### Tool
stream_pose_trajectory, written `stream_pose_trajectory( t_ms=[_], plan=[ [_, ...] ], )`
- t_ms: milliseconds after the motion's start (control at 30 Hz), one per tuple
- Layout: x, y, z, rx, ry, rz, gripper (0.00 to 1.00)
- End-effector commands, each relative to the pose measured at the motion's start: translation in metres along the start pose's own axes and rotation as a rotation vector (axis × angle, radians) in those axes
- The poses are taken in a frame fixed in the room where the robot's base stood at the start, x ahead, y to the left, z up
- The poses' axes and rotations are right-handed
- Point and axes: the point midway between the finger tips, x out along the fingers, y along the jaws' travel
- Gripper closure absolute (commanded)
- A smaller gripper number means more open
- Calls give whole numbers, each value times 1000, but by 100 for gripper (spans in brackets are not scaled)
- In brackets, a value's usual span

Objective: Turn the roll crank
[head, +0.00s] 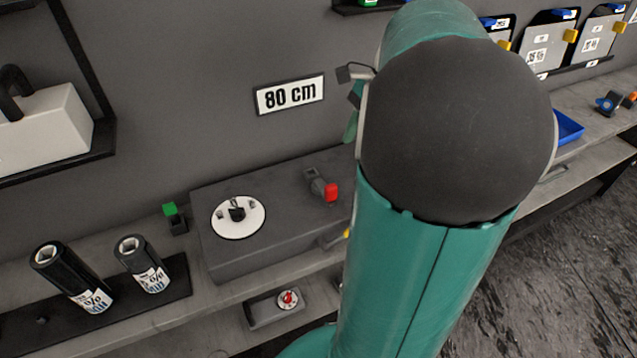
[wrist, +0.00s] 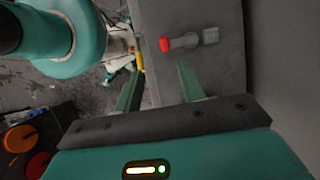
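A grey part with a yellow grip (head: 346,233) sticks out at the front of the dark grey box (head: 230,265), partly hidden by my arm; it looks like the crank. The yellow grip (wrist: 140,58) also shows in the wrist view, beyond the left finger. A red-tipped lever (head: 330,191) stands on the box top; it shows in the wrist view (wrist: 180,42) too. My gripper (wrist: 160,70) is open, its two green fingers apart with nothing between them, over the box. In the head view my arm hides the gripper.
A white disc (head: 238,232) with a black centre lies on the box. Two black rolls (head: 140,264) stand on the left, near a green-topped block (head: 172,216). A small tray with a red-marked dial (head: 288,299) is below. A blue bin (head: 568,128) is at right.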

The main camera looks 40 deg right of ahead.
Motion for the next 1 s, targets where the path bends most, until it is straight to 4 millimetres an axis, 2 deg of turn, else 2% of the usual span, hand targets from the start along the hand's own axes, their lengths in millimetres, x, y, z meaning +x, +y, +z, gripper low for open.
stream_pose_trajectory(
  t_ms=[633,800,1000],
  plan=[
    [118,2,2,-5,-3,10,60],
    [134,0,3,-7,-2,9,60],
    [138,-1,4,-8,-1,8,60]
  ],
)
